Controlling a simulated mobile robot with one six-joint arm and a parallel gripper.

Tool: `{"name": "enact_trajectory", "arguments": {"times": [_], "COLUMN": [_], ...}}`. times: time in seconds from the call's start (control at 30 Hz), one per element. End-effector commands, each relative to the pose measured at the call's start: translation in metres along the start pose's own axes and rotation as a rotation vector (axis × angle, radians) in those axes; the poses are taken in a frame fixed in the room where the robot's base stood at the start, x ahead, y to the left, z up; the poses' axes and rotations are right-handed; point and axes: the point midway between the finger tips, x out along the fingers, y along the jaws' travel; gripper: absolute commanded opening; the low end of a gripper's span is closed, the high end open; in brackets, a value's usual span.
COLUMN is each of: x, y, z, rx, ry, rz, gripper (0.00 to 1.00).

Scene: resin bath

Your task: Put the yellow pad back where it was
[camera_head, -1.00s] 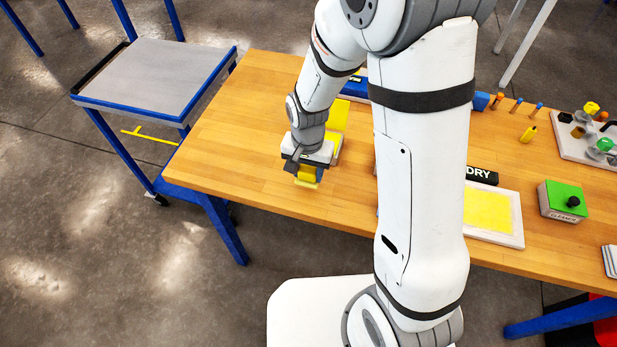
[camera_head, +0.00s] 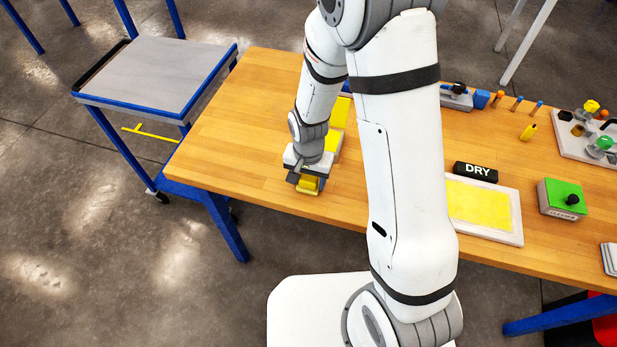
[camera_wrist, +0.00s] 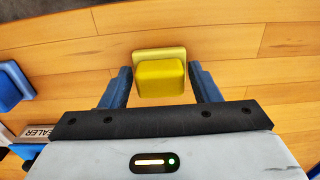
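The yellow pad (camera_head: 307,187) is a yellow block on a paler flat base, near the front edge of the wooden table. A pale tray with a yellow surface (camera_head: 340,112) lies just behind my gripper, partly hidden by my arm.
A white-framed yellow panel (camera_head: 480,205) lies right of my arm, with a black DRY sign (camera_head: 476,171) behind it. A green-topped box (camera_head: 562,198) stands further right. The wooden table (camera_head: 235,130) is clear on the left. A blue-edged cart (camera_head: 155,75) stands beyond.

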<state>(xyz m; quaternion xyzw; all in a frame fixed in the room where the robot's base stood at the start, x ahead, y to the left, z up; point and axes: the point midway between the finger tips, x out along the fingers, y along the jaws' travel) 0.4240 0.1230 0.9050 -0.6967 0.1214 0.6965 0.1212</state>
Motion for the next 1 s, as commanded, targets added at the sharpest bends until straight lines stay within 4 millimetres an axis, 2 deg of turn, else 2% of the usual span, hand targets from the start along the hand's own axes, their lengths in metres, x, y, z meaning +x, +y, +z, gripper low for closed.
{"name": "enact_trajectory", "arguments": {"times": [0.1,0.47,0.67,1.0], "x": [0.0,-0.007,-0.036,-0.1], "y": [0.0,0.0,0.0,0.0], "z": [0.0,-0.001,-0.001,-0.001], "rx": [0.0,0.001,0.002,0.002], "ry": [0.0,0.001,0.005,0.004], "rz": [0.0,-0.001,-0.004,-0.003], "gripper": [0.65,0.65,0.65,0.65]}}
